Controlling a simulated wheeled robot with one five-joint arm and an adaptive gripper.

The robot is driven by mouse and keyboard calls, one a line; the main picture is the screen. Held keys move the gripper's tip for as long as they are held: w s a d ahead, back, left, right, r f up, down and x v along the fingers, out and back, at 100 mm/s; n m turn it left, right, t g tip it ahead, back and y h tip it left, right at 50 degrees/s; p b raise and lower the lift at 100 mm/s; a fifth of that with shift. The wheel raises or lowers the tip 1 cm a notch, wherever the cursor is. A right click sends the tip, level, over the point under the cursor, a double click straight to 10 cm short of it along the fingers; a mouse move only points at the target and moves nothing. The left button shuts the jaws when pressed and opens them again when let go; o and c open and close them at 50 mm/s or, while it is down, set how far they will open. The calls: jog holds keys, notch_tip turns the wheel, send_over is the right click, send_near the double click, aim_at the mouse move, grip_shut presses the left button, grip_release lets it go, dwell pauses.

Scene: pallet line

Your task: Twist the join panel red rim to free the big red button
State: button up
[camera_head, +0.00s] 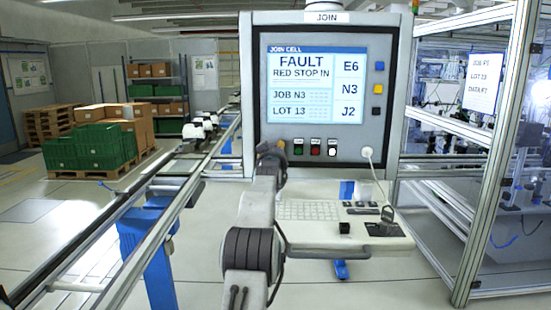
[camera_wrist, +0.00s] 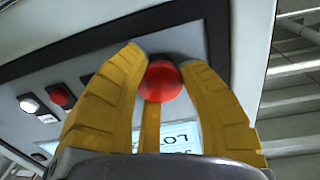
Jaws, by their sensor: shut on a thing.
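The join panel (camera_head: 395,140) stands upright ahead, labelled JOIN, and its screen (camera_head: 316,85) reads FAULT, RED STOP IN. In the head view my gripper (camera_head: 281,147) reaches the panel's lower left, and my wrist hides the button there. The fingers hide the button's sides.
Beside the button sit a green button (camera_head: 298,146), a small red button (camera_head: 315,147) and a lit white button (camera_head: 332,149). A keyboard shelf (camera_head: 340,232) juts out below the panel. A conveyor rail (camera_head: 150,230) runs on the left, and a framed cell (camera_head: 490,160) stands right.

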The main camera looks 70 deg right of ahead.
jog(key=shift+r+m, duration=0.3)
jog(key=shift+m, duration=0.8)
jog(key=shift+r+m, duration=0.25)
jog(key=shift+m, duration=0.85)
jog(key=o, duration=1.2)
jog(key=shift+a+f, duration=0.1)
jog(key=shift+f, duration=0.05)
jog(key=shift+c, duration=0.2)
jog(key=shift+o, duration=0.2)
jog(key=shift+f, duration=0.15)
jog(key=v, duration=1.2)
